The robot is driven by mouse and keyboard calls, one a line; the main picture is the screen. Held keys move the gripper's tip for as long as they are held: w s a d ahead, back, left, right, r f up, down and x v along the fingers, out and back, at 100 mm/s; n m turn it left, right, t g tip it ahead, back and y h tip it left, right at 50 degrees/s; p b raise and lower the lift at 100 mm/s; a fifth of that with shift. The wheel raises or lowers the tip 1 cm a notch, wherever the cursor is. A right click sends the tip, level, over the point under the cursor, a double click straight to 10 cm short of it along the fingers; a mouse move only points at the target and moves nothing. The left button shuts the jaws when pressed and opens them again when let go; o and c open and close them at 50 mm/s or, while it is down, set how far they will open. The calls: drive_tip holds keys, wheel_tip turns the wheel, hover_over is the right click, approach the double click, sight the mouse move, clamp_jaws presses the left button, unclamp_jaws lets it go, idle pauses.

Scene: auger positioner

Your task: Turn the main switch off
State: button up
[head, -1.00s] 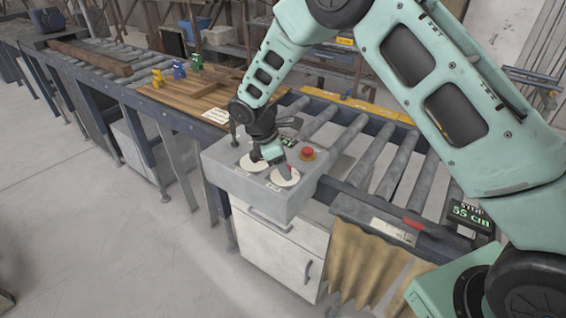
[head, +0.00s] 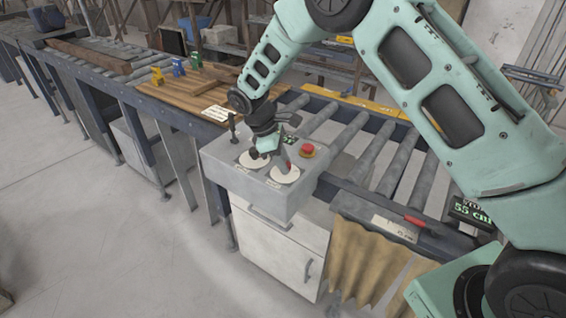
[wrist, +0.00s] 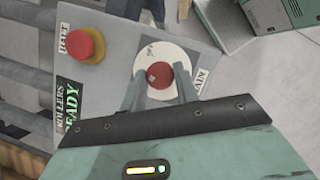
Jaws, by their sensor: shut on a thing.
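The main switch is a red knob (wrist: 160,75) on a white round plate (wrist: 148,56), with a "MAIN" label beside it in the wrist view. In the head view its white plate (head: 287,177) is the right one of two on the grey control box. My gripper (wrist: 159,92) is shut on the red knob, with one finger on each side of it. In the head view my gripper (head: 282,158) reaches down to this plate from above and covers part of the knob. The knob's exact turn angle is hard to read.
A red mushroom button (head: 308,150) sits close behind the switch on the box (head: 240,182). A second white plate (head: 254,160) and a black lever (head: 232,126) are to the left. A roller conveyor (head: 375,160) runs behind. A small display reads "ROLLERS READY" (wrist: 68,115).

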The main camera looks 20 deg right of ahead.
drive_tip(key=m+g+y+b, duration=0.1)
drive_tip(key=m, duration=0.2)
drive_tip(key=shift+w+m, duration=0.15)
drive_tip(key=shift+m, duration=0.25)
drive_tip(key=m+y+b, duration=0.1)
drive_tip(key=m, duration=0.2)
drive_tip(key=shift+d+m+g, duration=0.15)
drive_tip(key=shift+m+g, duration=0.15)
drive_tip(key=shift+g, duration=0.1)
drive_tip(key=m+y, duration=0.1)
drive_tip(key=m, duration=0.2)
drive_tip(key=shift+d+m+g, duration=0.1)
drive_tip(key=shift+m+g, duration=0.2)
drive_tip(key=shift+m+y+b, duration=0.5)
drive_tip(key=shift+m+y, duration=0.4)
drive_tip(key=shift+m, duration=0.9)
drive_tip(key=o, duration=0.9)
drive_tip(key=shift+o, duration=0.2)
drive_tip(key=shift+w+d+r, duration=0.1)
drive_tip(key=b+v, duration=0.3)
drive_tip(key=v, duration=1.4)
